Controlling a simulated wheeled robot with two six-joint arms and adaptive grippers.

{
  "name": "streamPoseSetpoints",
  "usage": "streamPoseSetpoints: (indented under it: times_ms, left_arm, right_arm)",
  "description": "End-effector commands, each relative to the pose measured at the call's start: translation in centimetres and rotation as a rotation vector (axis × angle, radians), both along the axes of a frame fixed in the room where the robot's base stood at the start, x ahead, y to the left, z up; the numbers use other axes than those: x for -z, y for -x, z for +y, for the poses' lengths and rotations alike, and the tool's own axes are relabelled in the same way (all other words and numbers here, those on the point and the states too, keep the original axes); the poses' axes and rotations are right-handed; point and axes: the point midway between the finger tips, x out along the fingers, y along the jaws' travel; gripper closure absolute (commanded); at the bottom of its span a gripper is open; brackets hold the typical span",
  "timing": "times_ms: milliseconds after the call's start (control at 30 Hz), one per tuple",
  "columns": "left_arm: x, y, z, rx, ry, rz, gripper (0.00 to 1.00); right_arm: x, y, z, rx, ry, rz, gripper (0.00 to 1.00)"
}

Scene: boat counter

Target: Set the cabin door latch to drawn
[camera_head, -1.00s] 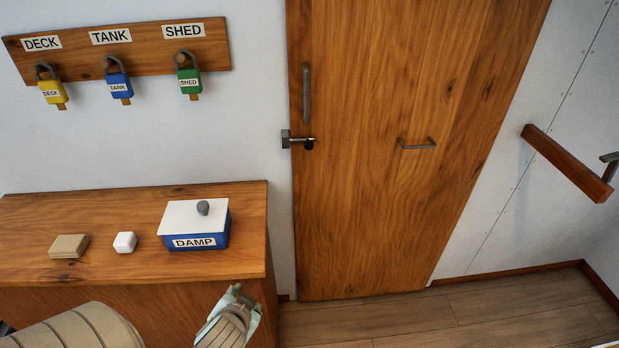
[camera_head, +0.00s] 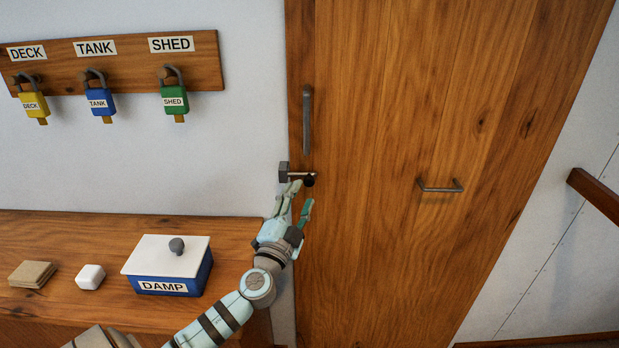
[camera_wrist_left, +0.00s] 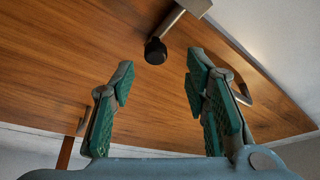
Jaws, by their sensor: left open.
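The cabin door latch (camera_head: 296,174) is a metal bolt with a dark round knob (camera_head: 309,180) at the left edge of the wooden door (camera_head: 400,230). Its bolt reaches into a metal keeper on the wall beside the door. My left gripper (camera_head: 298,197) is open just below the latch, its fingers pointing up toward the knob. In the left wrist view the dark knob (camera_wrist_left: 155,51) lies ahead of the gap between the open fingers (camera_wrist_left: 158,75), with nothing between them. My right gripper is not in view.
A vertical handle (camera_head: 307,120) is above the latch and a small bar handle (camera_head: 440,187) is to its right. A counter holds a DAMP box (camera_head: 168,268), a white block (camera_head: 90,277) and a tan stack (camera_head: 32,274). Padlocks hang on a rack (camera_head: 135,75) at the left.

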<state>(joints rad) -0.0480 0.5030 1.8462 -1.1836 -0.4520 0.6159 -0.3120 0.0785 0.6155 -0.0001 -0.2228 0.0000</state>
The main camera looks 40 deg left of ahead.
Motion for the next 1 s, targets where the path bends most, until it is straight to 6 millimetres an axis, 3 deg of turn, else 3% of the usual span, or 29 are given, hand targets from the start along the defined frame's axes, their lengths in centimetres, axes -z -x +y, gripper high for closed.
streamPoseSetpoints:
  times_ms: [100,233,600,633,900,1000]
  left_arm:
    - [-1.0,-2.8,1.0,-0.001,0.003,-0.002,0.58]
    - [-1.3,-4.8,1.6,0.0,0.002,-0.001,0.58]
    - [-1.4,-5.8,1.8,0.002,0.003,0.001,0.58]
    - [-1.4,-5.8,1.8,0.002,0.003,0.001,0.59]
    - [-1.3,-5.8,1.8,0.001,0.003,0.001,1.0]
    - [-1.3,-5.8,1.8,0.002,0.004,0.002,1.0]
  right_arm:
    - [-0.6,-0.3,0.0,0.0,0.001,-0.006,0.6]
    - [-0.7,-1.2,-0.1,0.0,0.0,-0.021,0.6]
    - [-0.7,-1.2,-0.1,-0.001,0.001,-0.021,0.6]
    - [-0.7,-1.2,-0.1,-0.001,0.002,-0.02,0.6]
    - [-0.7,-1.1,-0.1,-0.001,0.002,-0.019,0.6]
    - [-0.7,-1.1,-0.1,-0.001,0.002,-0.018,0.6]
